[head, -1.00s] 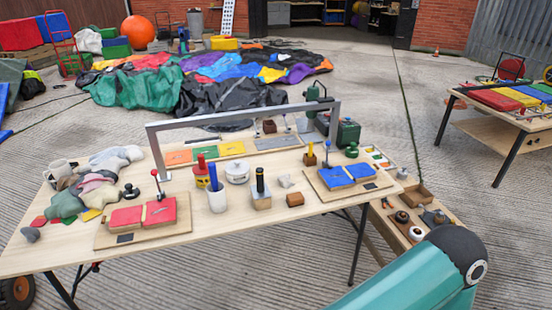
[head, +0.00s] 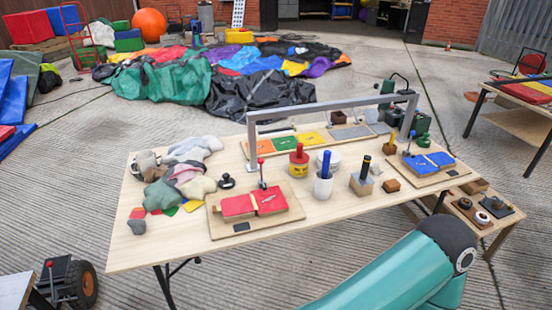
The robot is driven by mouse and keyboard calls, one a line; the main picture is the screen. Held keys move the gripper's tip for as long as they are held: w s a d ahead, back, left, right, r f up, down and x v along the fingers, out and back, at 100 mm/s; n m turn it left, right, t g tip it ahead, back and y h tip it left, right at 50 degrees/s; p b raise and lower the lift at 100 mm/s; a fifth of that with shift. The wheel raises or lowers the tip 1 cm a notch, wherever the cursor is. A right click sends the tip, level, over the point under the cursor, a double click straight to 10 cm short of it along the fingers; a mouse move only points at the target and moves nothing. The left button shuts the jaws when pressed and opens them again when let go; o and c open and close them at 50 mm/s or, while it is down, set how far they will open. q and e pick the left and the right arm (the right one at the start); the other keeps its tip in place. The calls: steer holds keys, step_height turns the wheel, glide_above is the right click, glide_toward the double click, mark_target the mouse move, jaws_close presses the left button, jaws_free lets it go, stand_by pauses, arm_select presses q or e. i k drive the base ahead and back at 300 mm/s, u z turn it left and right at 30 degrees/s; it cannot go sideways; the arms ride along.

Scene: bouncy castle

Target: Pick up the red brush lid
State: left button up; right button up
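The red brush lid (head: 299,153) is on a small yellow pot (head: 299,169) near the middle of the wooden table (head: 160,235). It stands upright, with a narrow red knob on top. A white cup with a blue-handled tool (head: 325,180) stands just in front and to the right of it. Neither of my grippers is in view. Only a teal link of my own arm shows at the bottom right.
A board with red pads and a red-knobbed lever (head: 255,210) lies in front of the pot. A grey metal frame (head: 330,108) spans the table behind it. Rags (head: 185,175) are piled at left. The table's front left corner is bare.

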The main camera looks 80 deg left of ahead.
mark_target(299, 157)
steer(key=u, duration=0.1)
steer(key=k, duration=0.4)
steer(key=z, duration=1.65)
steer(key=i, duration=0.1)
steer(key=u, duration=3.5)
steer(key=i, duration=1)
steer(key=z, duration=0.25)
